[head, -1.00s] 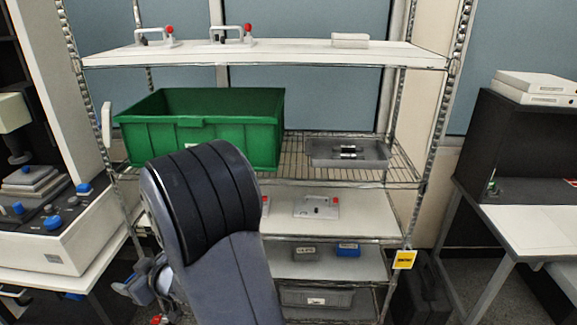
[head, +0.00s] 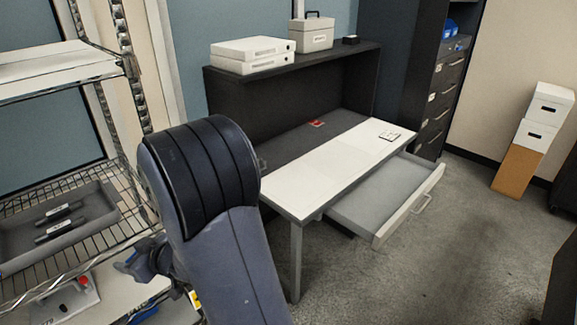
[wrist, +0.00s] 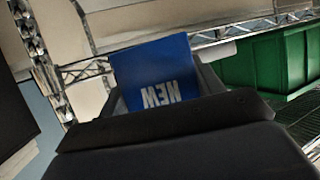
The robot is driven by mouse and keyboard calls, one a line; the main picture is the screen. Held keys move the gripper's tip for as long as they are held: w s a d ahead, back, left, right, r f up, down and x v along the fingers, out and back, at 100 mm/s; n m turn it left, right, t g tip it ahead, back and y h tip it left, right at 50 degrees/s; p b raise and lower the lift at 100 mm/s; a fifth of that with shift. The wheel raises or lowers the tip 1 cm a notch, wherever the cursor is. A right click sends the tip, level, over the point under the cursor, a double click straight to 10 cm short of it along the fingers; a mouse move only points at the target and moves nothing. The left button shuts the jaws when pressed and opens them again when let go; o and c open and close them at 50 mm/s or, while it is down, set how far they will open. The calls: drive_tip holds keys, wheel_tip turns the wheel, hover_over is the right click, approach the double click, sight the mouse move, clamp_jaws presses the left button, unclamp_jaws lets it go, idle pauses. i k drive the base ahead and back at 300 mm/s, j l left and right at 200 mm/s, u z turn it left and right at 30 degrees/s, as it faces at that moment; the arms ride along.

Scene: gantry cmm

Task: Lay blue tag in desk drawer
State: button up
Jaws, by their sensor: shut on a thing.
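The blue tag (wrist: 155,75), lettered "NEW", shows upside down in the wrist view. My gripper (wrist: 160,105) is shut on its lower part. In the head view my arm hides most of the gripper, and the tag does not show there. The desk (head: 318,178) stands right of my arm with a white and dark top. Its drawer (head: 383,197) is pulled open at the front right, grey inside, and looks empty. My gripper is apart from the drawer, over by the shelf at left.
A wire shelf (head: 128,190) with a grey tray (head: 88,205) stands at left, close to my arm. The desk hutch (head: 290,95) holds white binders (head: 253,48). White boxes (head: 545,108) stand at the far right. The carpet in front of the drawer is clear.

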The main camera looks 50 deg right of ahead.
sight(370, 202)
drive_tip(key=i+l+z, duration=0.15)
drive_tip(key=l+z, duration=0.3)
drive_tip(key=i+l+z, duration=0.2)
drive_tip(key=z, duration=0.2)
drive_tip(key=i+l+z, duration=0.3)
drive_tip(key=z, duration=0.15)
drive_tip(key=i+l+z, duration=0.4)
drive_tip(key=i+z, duration=0.2)
drive_tip(key=z, duration=0.25)
drive_tip(key=i+z, duration=0.4)
drive_tip(key=k, duration=0.1)
